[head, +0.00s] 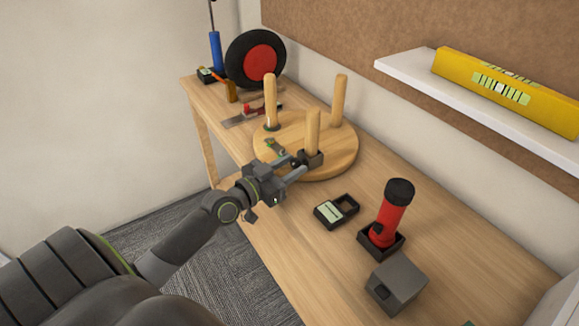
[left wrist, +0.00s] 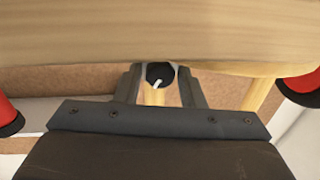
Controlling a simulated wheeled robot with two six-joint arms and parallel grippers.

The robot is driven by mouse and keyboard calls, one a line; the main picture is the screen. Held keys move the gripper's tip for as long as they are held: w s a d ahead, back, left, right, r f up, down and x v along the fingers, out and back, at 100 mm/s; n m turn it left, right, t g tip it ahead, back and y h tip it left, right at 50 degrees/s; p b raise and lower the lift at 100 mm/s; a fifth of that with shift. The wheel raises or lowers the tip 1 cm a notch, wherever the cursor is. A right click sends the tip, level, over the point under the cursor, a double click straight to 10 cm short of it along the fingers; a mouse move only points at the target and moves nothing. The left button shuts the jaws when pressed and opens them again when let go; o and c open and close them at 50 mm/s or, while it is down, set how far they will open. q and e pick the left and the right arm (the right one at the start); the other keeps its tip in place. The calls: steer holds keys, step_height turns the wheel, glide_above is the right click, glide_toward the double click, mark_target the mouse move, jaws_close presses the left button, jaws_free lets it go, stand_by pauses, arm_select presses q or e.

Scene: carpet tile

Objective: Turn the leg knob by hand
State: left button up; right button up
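A round wooden stool seat (head: 336,166) lies on the bench with its legs pointing up. A dark bracket (head: 313,159) sits at the foot of the front leg (head: 313,130). In the left wrist view a round black knob (left wrist: 160,74) with a white pointer line shows between the fingertips. My left gripper (head: 299,164) reaches to this bracket from the left. Its fingers stand one on each side of the knob, with a narrow gap showing on both sides, so it looks open. The knob's face is hidden in the head view. My right gripper is not in view.
A red flashlight (head: 391,215) stands in a dark holder, with a grey box (head: 397,283) and a small dark tray (head: 337,210) near it. A black and red wheel (head: 256,58) stands at the far end. A shelf (head: 410,76) holds a yellow level (head: 505,90).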

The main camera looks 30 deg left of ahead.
arm_select(q)
steer(key=c, duration=0.6)
steer(key=shift+r+n+p, duration=0.1)
steer(key=shift+n+p, duration=0.3)
steer(key=shift+n, duration=0.4)
steer(key=shift+n+p, duration=0.3)
steer(key=shift+n, duration=0.8)
steer(key=o, duration=1)
steer(key=shift+c, duration=0.2)
